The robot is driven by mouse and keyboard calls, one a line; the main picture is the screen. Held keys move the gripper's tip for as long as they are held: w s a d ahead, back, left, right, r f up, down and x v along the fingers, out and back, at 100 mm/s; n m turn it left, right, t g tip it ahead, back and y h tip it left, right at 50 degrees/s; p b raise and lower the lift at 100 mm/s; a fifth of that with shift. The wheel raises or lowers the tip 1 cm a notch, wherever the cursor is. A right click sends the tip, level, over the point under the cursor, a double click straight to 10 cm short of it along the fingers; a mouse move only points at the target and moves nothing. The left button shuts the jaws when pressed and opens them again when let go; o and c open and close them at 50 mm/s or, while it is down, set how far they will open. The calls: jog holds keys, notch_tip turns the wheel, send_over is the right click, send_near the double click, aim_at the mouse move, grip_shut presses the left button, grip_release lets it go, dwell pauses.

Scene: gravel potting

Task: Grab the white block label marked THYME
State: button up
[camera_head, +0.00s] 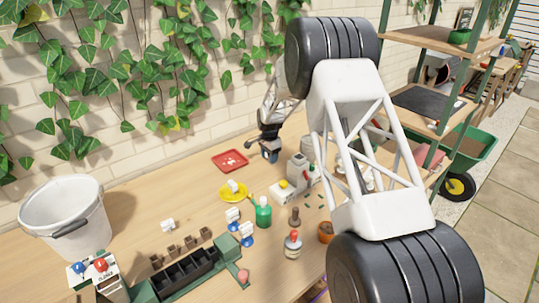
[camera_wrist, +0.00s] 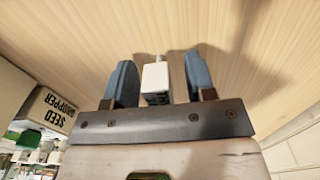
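In the wrist view, a small white block (camera_wrist: 155,77) sits between the two blue fingers of my gripper (camera_wrist: 160,82). A gap shows on each side of it, so the fingers are open and not closed on it. Small dark lettering shows on its near face, too small to read, so I cannot tell whether it says THYME. In the head view, my gripper (camera_head: 269,152) is low over the back of the wooden table, right of the red tray. The block between the fingers cannot be made out there.
A red tray (camera_head: 230,155) and a yellow dish (camera_head: 224,196) lie nearby. A green bottle (camera_head: 263,213), a dark seed tray (camera_head: 185,275) and a white bucket (camera_head: 65,212) stand on the table. A box reading SEED HOPPER (camera_wrist: 50,111) is at left in the wrist view.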

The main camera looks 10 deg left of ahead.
grip_shut()
jog(key=shift+r, duration=0.15)
jog(key=shift+r, duration=4.85)
